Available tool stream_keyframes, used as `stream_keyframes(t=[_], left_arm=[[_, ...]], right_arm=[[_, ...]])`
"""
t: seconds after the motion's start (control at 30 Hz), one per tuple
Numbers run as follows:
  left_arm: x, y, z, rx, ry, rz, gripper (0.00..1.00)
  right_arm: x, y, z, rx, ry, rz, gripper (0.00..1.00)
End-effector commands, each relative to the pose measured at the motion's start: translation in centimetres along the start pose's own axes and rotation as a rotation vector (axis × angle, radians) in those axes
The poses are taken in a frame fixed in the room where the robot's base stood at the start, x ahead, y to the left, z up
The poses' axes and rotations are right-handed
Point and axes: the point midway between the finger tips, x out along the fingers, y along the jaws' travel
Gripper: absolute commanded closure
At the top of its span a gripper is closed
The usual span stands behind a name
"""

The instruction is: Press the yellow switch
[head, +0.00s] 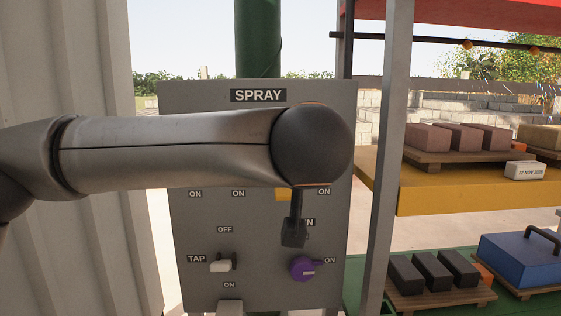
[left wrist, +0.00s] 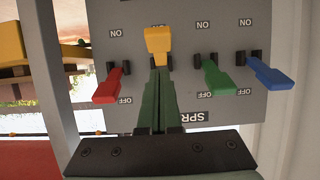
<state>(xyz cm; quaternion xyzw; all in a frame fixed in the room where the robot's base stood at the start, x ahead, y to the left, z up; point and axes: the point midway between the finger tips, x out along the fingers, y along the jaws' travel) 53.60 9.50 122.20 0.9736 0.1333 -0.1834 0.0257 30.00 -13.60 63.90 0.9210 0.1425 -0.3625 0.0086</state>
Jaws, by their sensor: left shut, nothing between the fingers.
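The yellow switch (left wrist: 157,42) is on a grey panel in the left wrist view, which shows the panel upside down. Its handle points toward the ON side, unlike the red, green and blue handles, which lean toward OFF. My left gripper (left wrist: 158,75) is shut and empty. Its green fingertips are right by the base of the yellow switch; I cannot tell whether they touch it. In the head view my left arm hides the gripper and most of the switch row; a bit of the yellow switch (head: 283,203) shows below the arm.
A red switch (left wrist: 108,86) is left of the fingers; a green switch (left wrist: 216,77) and a blue switch (left wrist: 270,74) are right. Lower on the panel (head: 200,285) are a black lever (head: 295,233), a purple knob (head: 302,268) and a white tap switch (head: 220,266). Shelves stand at the right.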

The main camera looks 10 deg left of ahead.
Motion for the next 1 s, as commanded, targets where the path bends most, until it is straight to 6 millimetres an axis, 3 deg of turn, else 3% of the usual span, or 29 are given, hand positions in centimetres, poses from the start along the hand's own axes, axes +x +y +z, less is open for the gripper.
stream_keyframes(t=[0.2,0.4,0.6,0.9,1.0], left_arm=[[-5.4,0.0,0.6,0.002,0.006,0.004,1.0],[-8.4,0.0,0.8,0.0,0.004,0.003,1.0],[-9.5,-0.1,0.9,-0.001,0.003,0.001,1.0],[-9.5,0.0,1.0,-0.001,0.001,0.002,1.0],[-9.0,0.7,2.2,-0.003,-0.043,0.028,1.0]], right_arm=[[0.8,0.0,0.7,0.0,-0.005,-0.002,0.04],[0.9,0.1,0.5,-0.002,0.001,-0.001,0.04],[0.8,0.1,0.2,-0.003,0.006,-0.001,0.04],[0.8,0.1,-0.1,-0.002,0.011,0.0,0.04],[0.7,0.1,0.1,-0.002,0.009,0.0,0.04]])
